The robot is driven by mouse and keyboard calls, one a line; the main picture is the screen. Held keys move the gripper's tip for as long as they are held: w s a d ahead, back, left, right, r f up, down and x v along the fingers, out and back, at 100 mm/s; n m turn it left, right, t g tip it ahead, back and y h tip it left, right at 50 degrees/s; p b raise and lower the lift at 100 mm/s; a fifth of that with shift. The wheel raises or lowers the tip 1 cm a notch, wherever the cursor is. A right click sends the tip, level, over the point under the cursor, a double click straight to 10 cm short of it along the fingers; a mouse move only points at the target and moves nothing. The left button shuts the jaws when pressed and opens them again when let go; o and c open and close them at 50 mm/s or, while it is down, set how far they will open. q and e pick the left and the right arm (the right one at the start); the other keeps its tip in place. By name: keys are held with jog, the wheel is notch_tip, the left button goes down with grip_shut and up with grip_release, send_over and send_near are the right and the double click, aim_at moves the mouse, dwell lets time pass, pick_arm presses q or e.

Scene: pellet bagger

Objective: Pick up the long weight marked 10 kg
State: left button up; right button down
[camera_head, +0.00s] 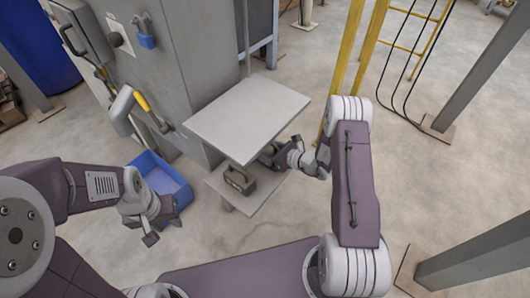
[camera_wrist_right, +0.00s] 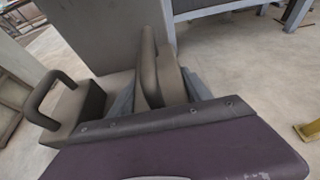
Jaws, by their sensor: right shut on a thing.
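In the head view my right gripper (camera_head: 270,154) reaches in under the upper shelf from the right, partly hidden by it. In the right wrist view its fingers (camera_wrist_right: 160,95) are shut on a long grey-brown weight (camera_wrist_right: 148,70). No marking on it is readable. A second, blocky weight with a looped handle (camera_head: 240,180) stands on the lower shelf (camera_head: 248,204), to the left of the right gripper. It also shows at the left of the right wrist view (camera_wrist_right: 72,112), apart from the fingers. My left gripper (camera_head: 158,228) is empty, its fingers apart, in front of the blue bin.
The pale upper shelf (camera_head: 248,115) overhangs the lower one. A blue bin (camera_head: 160,178) stands on the floor at left, beside the grey machine cabinet (camera_head: 185,60). Yellow rails (camera_head: 350,50) and grey posts stand at right.

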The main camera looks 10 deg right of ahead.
jog(key=shift+w+r, duration=0.1)
jog(key=shift+r, duration=0.1)
jog(key=shift+r+p, duration=0.35)
jog(key=shift+r, duration=0.2)
notch_tip(320, 180, up, 3)
jog(key=shift+f+p, duration=0.1)
jog(key=shift+p, duration=0.55)
jog(key=s+a+r+p, duration=0.1)
jog(key=s+r+p, duration=0.2)
jog(key=s+r, duration=0.4)
jog(key=shift+s+a, duration=0.3)
jog(key=shift+s, duration=2)
